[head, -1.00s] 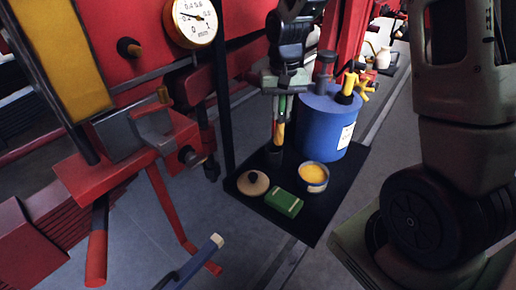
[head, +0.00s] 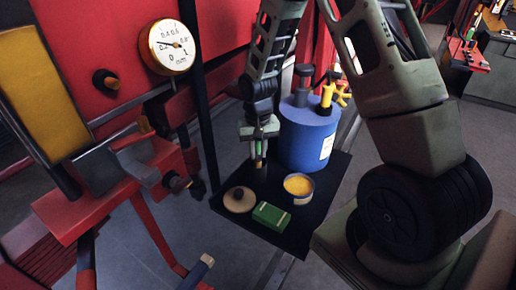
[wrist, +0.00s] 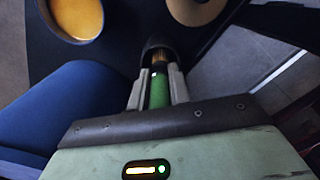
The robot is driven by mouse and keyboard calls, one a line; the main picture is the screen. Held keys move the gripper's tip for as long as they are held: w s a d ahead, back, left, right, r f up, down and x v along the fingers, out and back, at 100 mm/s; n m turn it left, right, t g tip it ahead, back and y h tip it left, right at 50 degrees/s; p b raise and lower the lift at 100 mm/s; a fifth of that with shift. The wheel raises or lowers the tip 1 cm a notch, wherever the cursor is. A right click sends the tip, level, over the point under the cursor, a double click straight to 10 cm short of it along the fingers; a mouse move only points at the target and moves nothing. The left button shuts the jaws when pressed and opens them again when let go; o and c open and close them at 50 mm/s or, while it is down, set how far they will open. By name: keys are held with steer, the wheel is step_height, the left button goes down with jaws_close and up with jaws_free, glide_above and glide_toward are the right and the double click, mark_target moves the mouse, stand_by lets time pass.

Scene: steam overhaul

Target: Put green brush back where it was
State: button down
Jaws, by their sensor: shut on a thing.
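My gripper (head: 258,148) is low above the black mat, to the left of the blue drum. Its fingers are shut on the green brush (wrist: 158,90), which also shows as a small part under the gripper in the head view. In the wrist view the brush lies between both fingers, with a dark band and tan tip beyond its green handle. The tip is at the dark round rim of a cup-like holder (wrist: 154,42). I cannot tell how deep the tip sits in it.
On the black mat (head: 289,239) are an open tin of yellow stuff (head: 298,185), a round tan lid (head: 239,200), a green box (head: 271,216) and the blue drum (head: 305,138). A red stand with a vise (head: 120,175) is at left.

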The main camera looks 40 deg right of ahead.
steer(key=shift+f, duration=0.1)
steer(key=c, duration=1.3)
jaws_free()
